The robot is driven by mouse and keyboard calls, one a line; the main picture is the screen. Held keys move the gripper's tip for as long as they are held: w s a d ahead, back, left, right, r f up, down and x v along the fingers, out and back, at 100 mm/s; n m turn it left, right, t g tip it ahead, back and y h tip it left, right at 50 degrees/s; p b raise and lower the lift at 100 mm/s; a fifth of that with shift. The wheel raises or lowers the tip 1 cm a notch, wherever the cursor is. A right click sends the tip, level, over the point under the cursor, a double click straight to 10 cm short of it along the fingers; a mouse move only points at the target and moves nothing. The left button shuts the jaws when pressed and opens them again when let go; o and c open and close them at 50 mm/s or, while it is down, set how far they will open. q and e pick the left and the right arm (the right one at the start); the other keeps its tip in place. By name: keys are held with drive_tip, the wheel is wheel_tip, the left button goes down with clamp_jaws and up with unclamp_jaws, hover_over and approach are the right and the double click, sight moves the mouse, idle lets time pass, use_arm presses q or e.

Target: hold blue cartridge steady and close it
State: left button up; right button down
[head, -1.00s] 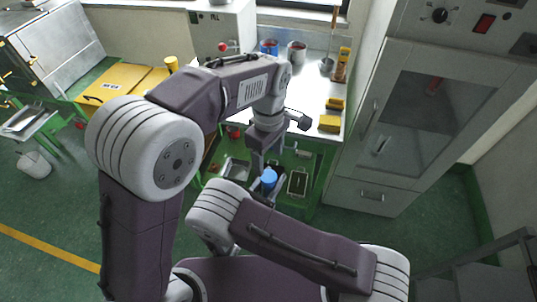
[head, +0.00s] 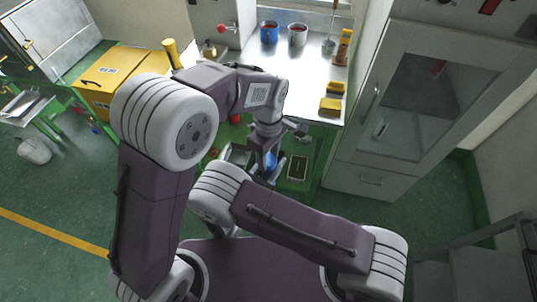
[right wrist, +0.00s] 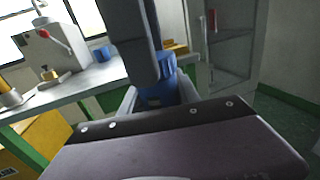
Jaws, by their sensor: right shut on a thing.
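The blue cartridge (head: 272,160) shows only as a small blue patch in the head view, beneath my left gripper (head: 266,156). In the right wrist view the blue cartridge (right wrist: 158,95) stands between the pale fingers of my right gripper (right wrist: 157,100), which is shut on it. A dark grey part of my left gripper (right wrist: 130,40) comes down from above and covers much of the cartridge's top. I cannot tell whether the left fingers are open or shut. My right gripper is hidden in the head view behind my own arm.
A steel-topped bench (head: 305,72) holds a blue pot (head: 269,32), a grey pot (head: 298,35) and yellow blocks (head: 330,106). A grey cabinet (head: 400,130) stands right. A yellow box (head: 120,75) is left. A tray (head: 297,167) lies beside the cartridge.

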use_arm(q)
clamp_jaws()
drive_tip(key=m, duration=2.1)
drive_tip(key=o, duration=1)
unclamp_jaws()
drive_tip(key=shift+r, duration=0.1)
